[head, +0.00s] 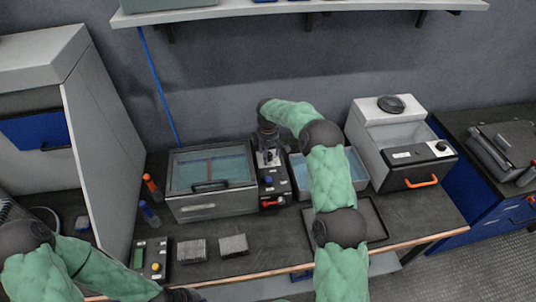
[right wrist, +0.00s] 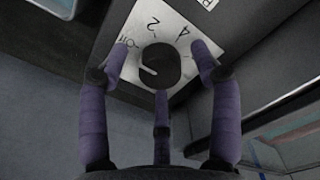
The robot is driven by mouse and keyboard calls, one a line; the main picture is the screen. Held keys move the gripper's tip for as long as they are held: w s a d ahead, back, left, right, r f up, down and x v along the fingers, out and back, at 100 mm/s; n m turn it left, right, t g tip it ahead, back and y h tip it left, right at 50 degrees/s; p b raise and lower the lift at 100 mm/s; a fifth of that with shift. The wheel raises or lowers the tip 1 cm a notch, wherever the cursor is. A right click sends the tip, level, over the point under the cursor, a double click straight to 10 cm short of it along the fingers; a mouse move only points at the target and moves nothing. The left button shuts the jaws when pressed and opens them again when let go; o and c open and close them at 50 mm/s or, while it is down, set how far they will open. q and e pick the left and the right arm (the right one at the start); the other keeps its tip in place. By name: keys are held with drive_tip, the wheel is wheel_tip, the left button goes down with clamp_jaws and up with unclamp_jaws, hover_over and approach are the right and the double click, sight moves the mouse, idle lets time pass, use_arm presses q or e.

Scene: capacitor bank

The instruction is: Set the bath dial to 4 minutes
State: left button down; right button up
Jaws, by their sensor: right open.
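The bath dial (right wrist: 160,66) is a dark round knob on a white plate (right wrist: 143,24) marked Off, 2 and 4 in the right wrist view. A pale curved mark shows on its face; I cannot tell its exact setting. My right gripper (head: 268,150) is open, with purple fingers on both sides of the dial and a third finger below it. I cannot tell whether they touch it. In the head view the gripper is over the control box (head: 273,188) and hides the dial. My left gripper (head: 183,296) is only partly seen at the bottom edge.
The glass-lidded bath (head: 212,182) stands left of the control box. A pale blue tray (head: 298,178) is to the right, partly behind my right arm. A white machine with an orange handle (head: 422,181) is farther right. Two finned blocks (head: 233,245) lie in front.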

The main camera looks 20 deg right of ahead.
drive_tip(key=c, duration=1.2)
drive_tip(key=shift+o, duration=0.2)
drive_tip(key=shift+m, duration=0.4)
drive_tip(key=m, duration=0.2)
drive_tip(key=shift+m+p, duration=0.4)
drive_tip(key=m, duration=0.9)
drive_tip(key=shift+p, duration=0.3)
drive_tip(key=m, duration=0.5)
